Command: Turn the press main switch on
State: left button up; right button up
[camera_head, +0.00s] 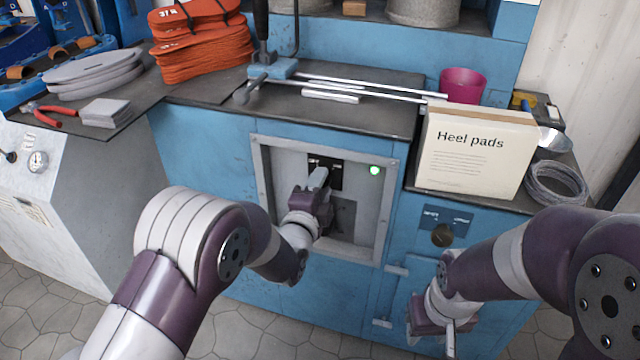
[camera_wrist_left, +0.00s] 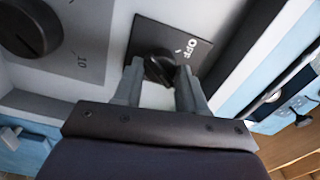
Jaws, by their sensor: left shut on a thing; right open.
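The press main switch is a small black rotary knob (camera_wrist_left: 158,68) on a black plate (camera_wrist_left: 190,42) with white lettering that reads OFF, seen in the left wrist view. My left gripper (camera_wrist_left: 160,85) has its two fingers on either side of this knob, shut on it. In the head view the black plate (camera_head: 335,172) sits in the framed grey panel (camera_head: 285,165), and my left gripper (camera_head: 318,180) hides the knob. A green lamp (camera_head: 375,170) beside the plate is lit. My right gripper (camera_head: 437,338) is open, low in front of the blue cabinet, away from the switch.
A larger black dial (camera_wrist_left: 30,28) is beside the switch in the left wrist view. Another dark knob (camera_head: 442,235) is on the blue front. A heel pads box (camera_head: 475,155), pink cup (camera_head: 462,86) and wire coil (camera_head: 556,184) stand on top. Orange sole sheets (camera_head: 200,45) are stacked left.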

pick_arm(q)
jog(key=shift+f+m, duration=0.25)
jog(key=shift+m, duration=0.55)
jog(key=shift+s, duration=0.1)
jog(key=o, duration=1)
jog(key=shift+r, duration=0.1)
jog(key=p+v, duration=0.3)
jog(key=v, duration=0.9)
jog(key=shift+s+a+p, duration=0.15)
jog(key=shift+s+p, duration=0.15)
jog(key=shift+p, duration=0.1)
